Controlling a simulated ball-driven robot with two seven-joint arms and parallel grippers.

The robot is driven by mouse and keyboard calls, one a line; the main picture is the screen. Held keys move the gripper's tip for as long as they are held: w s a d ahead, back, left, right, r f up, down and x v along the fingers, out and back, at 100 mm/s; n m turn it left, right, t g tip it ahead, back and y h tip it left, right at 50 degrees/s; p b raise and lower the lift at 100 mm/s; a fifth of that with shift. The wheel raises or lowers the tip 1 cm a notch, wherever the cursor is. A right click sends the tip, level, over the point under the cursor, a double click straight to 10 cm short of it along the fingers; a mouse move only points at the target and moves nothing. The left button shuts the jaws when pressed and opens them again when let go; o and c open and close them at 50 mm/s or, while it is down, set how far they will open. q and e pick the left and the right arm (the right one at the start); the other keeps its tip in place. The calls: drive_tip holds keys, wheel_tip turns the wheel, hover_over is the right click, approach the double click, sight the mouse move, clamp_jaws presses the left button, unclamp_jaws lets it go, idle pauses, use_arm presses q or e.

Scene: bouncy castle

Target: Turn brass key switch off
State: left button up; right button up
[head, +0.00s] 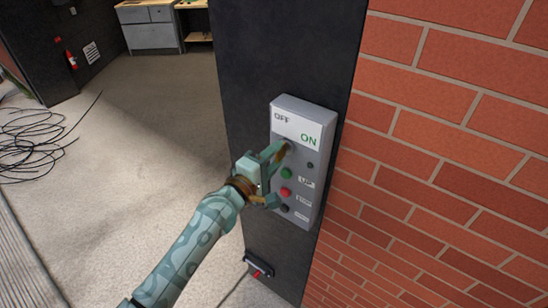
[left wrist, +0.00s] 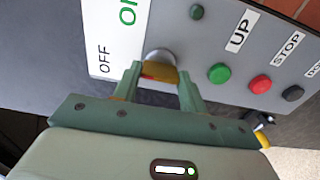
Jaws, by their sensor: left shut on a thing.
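The grey control box (head: 302,110) is mounted on a dark post, with a white plate lettered OFF and ON at its top. My left gripper (head: 280,152) reaches the box just below this plate. In the left wrist view the brass key switch (left wrist: 160,72) sits in a silver round collar (left wrist: 158,55) beside the OFF and ON plate (left wrist: 116,40). The left gripper's two fingers (left wrist: 160,82) are on either side of the brass key and shut on it. In the head view the fingers mostly hide the key. The right gripper is not in view.
The brick wall (head: 430,150) is close on the right. A small red-levered device (head: 258,268) is low on the post. Open floor (head: 150,130) and cables (head: 35,135) are left.

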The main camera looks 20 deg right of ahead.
use_arm(q)
drive_tip(key=o, duration=1)
drive_tip(key=shift+s+a, duration=0.25)
drive_tip(key=shift+a, duration=0.1)
drive_tip(key=v, duration=1.5)
drive_tip(key=shift+s+a+p, duration=0.1)
drive_tip(key=shift+a+p, duration=0.1)
drive_tip(key=shift+p, duration=0.2)
